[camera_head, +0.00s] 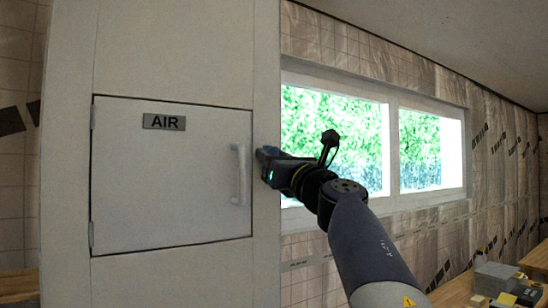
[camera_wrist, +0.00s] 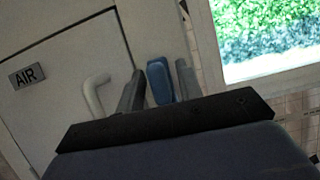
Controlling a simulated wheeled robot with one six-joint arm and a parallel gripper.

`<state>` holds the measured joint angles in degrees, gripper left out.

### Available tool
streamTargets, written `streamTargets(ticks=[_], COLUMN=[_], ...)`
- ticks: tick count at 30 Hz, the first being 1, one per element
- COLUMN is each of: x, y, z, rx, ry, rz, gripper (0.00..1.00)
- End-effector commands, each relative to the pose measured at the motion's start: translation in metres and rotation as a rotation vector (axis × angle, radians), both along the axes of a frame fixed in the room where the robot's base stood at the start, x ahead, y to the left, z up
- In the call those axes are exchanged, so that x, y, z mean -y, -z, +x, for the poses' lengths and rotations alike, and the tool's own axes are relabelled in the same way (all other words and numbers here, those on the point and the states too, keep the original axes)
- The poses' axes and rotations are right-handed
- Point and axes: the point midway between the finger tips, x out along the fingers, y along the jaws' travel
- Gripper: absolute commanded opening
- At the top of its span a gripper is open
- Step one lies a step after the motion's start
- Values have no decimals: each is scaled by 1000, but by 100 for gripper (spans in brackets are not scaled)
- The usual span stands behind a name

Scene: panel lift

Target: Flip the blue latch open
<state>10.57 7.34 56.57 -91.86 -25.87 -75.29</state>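The blue latch (camera_wrist: 159,82) shows in the wrist view, right of the panel door's handle. My gripper (camera_wrist: 160,85) has one finger on each side of the latch. The fingers stand apart, with a narrow gap between the left finger and the latch; the right finger is very close to it, and I cannot tell whether it touches. In the head view my gripper (camera_head: 266,160) is at the right edge of the cabinet, and I cannot make out the latch there. The panel door (camera_head: 170,200) marked AIR looks closed.
A pale vertical handle (camera_head: 239,174) stands out from the door's right side, close to the left of my gripper; it also shows in the wrist view (camera_wrist: 95,95). A window (camera_head: 335,130) is behind the arm. Boxes (camera_head: 497,279) lie on a bench at the lower right.

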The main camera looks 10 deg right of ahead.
Motion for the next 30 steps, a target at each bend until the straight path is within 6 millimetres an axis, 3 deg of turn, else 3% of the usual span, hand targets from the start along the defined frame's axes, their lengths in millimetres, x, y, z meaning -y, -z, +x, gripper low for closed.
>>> streamTargets(ticks=[11,24,30], x=[2,24,30], y=[4,36,42], z=[-5,-75,-93], rx=[0,2,1], ry=[2,3,2], rz=[-1,-2,-1], gripper=[38,38,38])
